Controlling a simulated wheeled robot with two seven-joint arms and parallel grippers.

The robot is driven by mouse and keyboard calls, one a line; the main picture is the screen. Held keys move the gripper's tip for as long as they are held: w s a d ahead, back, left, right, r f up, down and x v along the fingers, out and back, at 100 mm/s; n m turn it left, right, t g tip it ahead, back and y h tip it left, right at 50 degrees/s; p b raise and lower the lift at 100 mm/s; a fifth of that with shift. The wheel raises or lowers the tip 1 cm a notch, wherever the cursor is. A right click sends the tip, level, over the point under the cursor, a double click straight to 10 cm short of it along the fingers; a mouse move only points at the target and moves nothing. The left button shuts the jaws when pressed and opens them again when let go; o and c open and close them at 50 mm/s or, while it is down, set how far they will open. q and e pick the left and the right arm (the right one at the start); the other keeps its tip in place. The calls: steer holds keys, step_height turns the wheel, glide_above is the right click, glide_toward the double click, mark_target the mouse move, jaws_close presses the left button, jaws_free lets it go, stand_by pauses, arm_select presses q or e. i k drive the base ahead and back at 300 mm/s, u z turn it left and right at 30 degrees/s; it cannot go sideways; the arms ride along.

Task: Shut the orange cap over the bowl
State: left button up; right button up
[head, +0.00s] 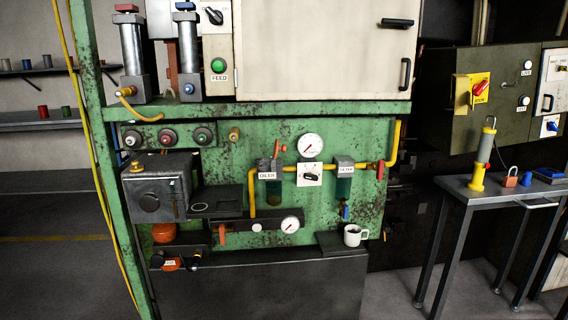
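The oiler (267,176) sits on the yellow pipe in the middle of the green machine, with a label on its front. Its dark see-through bowl (273,193) hangs below the label. Neither of my grippers is in view.
A gauge (310,145) and a switch plate (310,175) are right of the oiler; a filter (344,170) is farther right. A white mug (354,235) stands on a dark ledge below. A grey box (158,188) juts out at left. A side table (500,190) stands at right.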

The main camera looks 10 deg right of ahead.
mark_target(276, 147)
steer(key=z, duration=0.9)
steer(key=i, duration=1.65)
steer(key=u, duration=0.8)
steer(key=i, duration=0.5)
steer(key=u, duration=0.45)
steer(key=k, duration=0.4)
steer(key=u, duration=1.3)
steer(key=i, duration=0.55)
steer(key=z, duration=1.1)
